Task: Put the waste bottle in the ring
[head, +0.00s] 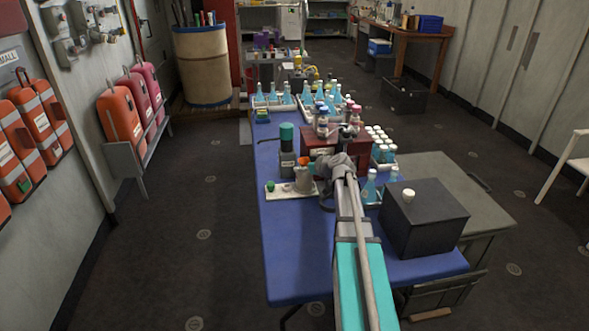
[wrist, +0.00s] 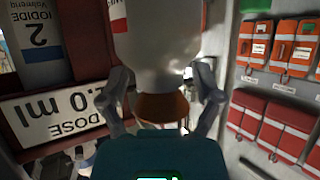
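A pale grey bottle with an orange-brown top (head: 304,180) stands at or just above a small white base (head: 280,193) on the blue table; I take it for the waste bottle. In the wrist view the bottle (wrist: 158,40) fills the upper middle, with a bit of red label. My gripper (head: 318,170) comes in from its right. In the wrist view its fingers (wrist: 165,82) flank the bottle's shoulder and orange top, very close on both sides. Whether they press on it is unclear. I cannot make out a ring; the bottle and gripper may hide it.
A dark bottle with a teal cap (head: 287,150) stands close behind. A red-brown box (head: 318,139) with small bottles is beyond the gripper. A black box (head: 424,220) and blue flasks (head: 369,188) are to the right. The table's near left (head: 295,250) is clear.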

